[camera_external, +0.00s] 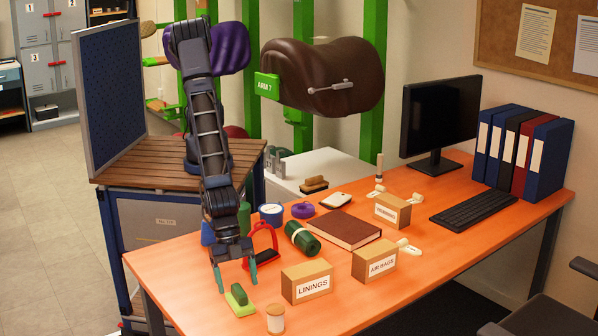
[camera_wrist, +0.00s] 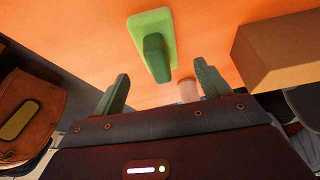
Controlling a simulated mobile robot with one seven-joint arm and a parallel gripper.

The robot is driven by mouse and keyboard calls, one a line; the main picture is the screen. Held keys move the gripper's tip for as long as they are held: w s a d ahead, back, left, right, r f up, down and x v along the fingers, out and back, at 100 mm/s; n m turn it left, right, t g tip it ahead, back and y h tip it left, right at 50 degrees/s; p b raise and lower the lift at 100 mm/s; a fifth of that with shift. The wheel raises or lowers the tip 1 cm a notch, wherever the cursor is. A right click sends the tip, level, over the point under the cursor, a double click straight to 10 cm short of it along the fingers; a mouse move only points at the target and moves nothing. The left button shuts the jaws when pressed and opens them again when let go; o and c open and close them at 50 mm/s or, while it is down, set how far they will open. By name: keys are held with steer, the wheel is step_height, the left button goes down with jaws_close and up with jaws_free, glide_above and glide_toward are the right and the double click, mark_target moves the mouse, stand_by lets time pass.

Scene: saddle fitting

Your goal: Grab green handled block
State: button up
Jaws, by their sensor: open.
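The green handled block (camera_external: 240,303) lies near the front left edge of the orange desk. It has a bright green base with a darker green raised handle. In the wrist view the block (camera_wrist: 165,24) is at upper middle, its handle pointing toward my gripper. My gripper (camera_external: 237,284) is just above the block, fingers pointing down. In the wrist view my gripper (camera_wrist: 160,78) is open and empty, with a teal finger on each side. The block is ahead of the fingertips. Contact is not visible.
A LININGS box (camera_external: 307,282) stands right of the block, and a small lidded jar (camera_external: 275,319) stands in front right. An AIR BAGS box (camera_external: 374,262) is farther right.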

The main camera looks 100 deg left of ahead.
mark_target(239, 289)
steer(key=shift+x, duration=2.65)
steer(key=c, duration=1.1)
steer(key=shift+o, duration=0.2)
steer(key=shift+r, duration=0.15)
